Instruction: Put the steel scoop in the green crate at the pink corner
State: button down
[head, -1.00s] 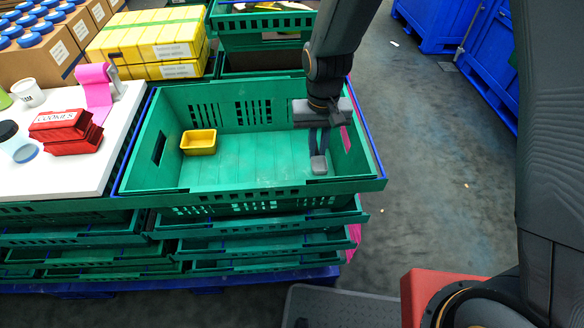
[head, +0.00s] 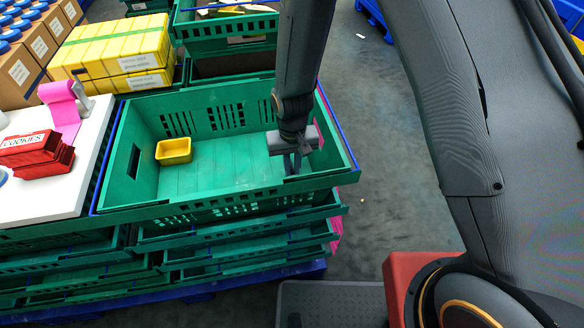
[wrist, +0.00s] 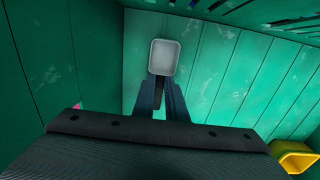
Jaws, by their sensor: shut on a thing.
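The steel scoop (wrist: 165,57) shows in the wrist view as a pale grey rectangular bowl beyond my fingers. My gripper (wrist: 162,100) is shut on its handle. In the head view my gripper (head: 292,164) is low inside the right part of the green crate (head: 125,212), near its front wall, and the scoop's bowl is hidden there. In the wrist view the bowl is over the green floor; I cannot tell if it touches. A small bit of pink (wrist: 77,106) shows at the left, mostly hidden by my gripper body.
A yellow tub (head: 174,151) stands in the crate's left part; it also shows in the wrist view (wrist: 296,160). A white table (head: 88,165) with red cookie boxes (head: 36,155) is at the left. More green crates (head: 225,28) stand behind. The crate's middle floor is clear.

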aim_at(292, 173)
jog(key=shift+f, duration=0.1)
jog(key=c, duration=1.8)
grip_release()
jog(key=shift+o, duration=0.2)
notch_tip(292, 173, up, 12)
jog(key=b, duration=0.2)
